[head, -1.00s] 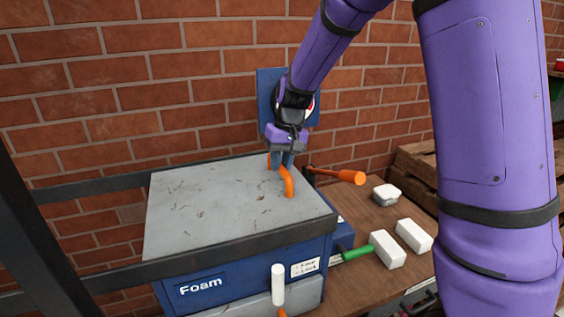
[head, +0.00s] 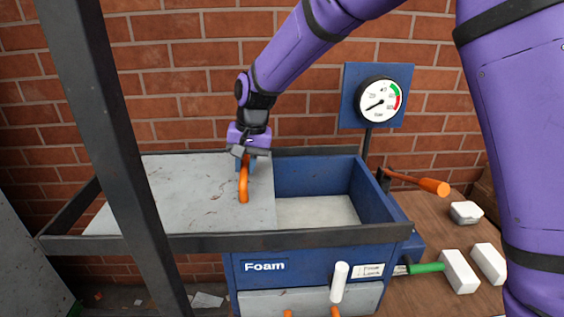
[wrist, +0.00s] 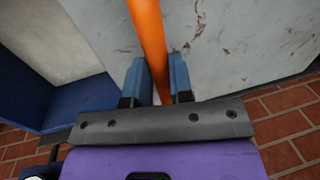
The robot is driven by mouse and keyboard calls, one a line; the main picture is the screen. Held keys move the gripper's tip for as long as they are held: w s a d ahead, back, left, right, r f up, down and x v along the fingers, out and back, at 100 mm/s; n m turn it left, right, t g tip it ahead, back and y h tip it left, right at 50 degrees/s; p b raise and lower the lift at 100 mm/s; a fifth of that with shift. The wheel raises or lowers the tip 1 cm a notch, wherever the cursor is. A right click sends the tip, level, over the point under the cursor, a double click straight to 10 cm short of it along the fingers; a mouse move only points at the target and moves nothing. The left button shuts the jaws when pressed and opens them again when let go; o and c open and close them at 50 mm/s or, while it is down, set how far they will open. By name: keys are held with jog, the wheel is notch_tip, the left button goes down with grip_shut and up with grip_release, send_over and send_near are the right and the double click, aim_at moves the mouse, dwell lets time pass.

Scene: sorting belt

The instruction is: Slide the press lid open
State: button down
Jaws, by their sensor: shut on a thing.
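The press is a blue box (head: 300,252) marked "Foam", with a flat grey lid (head: 190,205) on dark rails. The lid covers the left side, and the right part of the box stands open, showing a pale floor inside (head: 318,211). An orange bar handle (head: 243,184) stands on the lid near its right edge. My gripper (head: 245,160) is shut on the handle's far end. In the wrist view the two blue fingers (wrist: 159,80) sit on either side of the orange handle (wrist: 148,35). The lid's scuffed surface (wrist: 230,45) lies under it.
A gauge (head: 380,99) on a blue plate stands behind the box at right. An orange-ended lever (head: 433,186), a green handle (head: 427,267) and white blocks (head: 459,271) are on the right. A dark upright post (head: 103,130) stands in front at left.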

aim_at(224, 185)
jog(key=a, duration=0.5)
jog(key=shift+a, duration=0.35)
jog(key=shift+r, duration=0.1)
jog(key=c, duration=1)
grip_release()
jog(key=r, duration=0.3)
jog(key=d+r, duration=0.1)
jog(key=r, duration=0.3)
jog(key=d+r, duration=0.1)
jog(key=r, duration=0.2)
jog(key=shift+d+r, duration=0.1)
jog(key=shift+r, duration=0.15)
